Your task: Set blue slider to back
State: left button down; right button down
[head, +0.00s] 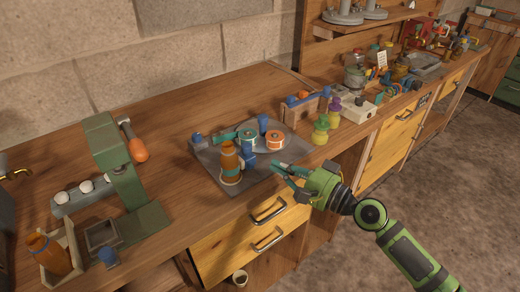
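Several small blue parts are in view, and I cannot tell which is the slider. One blue block (197,139) sits at the back left corner of the grey metal plate (207,160). Another blue piece (249,160) stands near the plate's middle, beside an orange-brown bottle (230,163). A further blue knob (109,257) is at the front left, by the green press (106,146). My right gripper (282,176) is over the counter's front edge, right of the plate. Its fingers look apart, with nothing seen between them. My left gripper is not in view.
Tape rolls (275,140) and a blue cup (263,122) are on the plate. A wooden rack (303,112), yellow-green bottles (320,131) and a white box (357,111) stand to the right. Bare counter (180,105) lies behind and left of the plate. Drawer handles (269,239) project below.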

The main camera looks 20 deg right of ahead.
aim_at(251, 152)
jog(key=p+x, duration=0.1)
jog(key=x, duration=0.3)
jog(key=shift+w+a+r, duration=0.15)
jog(key=shift+w+a, duration=0.1)
jog(key=shift+w, duration=0.05)
jog(key=shift+w+a+p, duration=0.3)
jog(key=shift+w+a, duration=0.1)
jog(key=shift+w, duration=0.2)
jog(key=shift+f, duration=0.2)
jog(key=shift+w, duration=0.3)
jog(key=w+a+b, duration=0.1)
jog(key=w, duration=0.1)
jog(key=w+a+b, duration=0.1)
jog(key=w, duration=0.2)
jog(key=w+a+b, duration=0.1)
jog(key=w, duration=0.2)
jog(key=shift+w+a+f, duration=0.1)
jog(key=shift+w, duration=0.05)
jog(key=shift+r, duration=0.25)
jog(key=shift+r, duration=0.1)
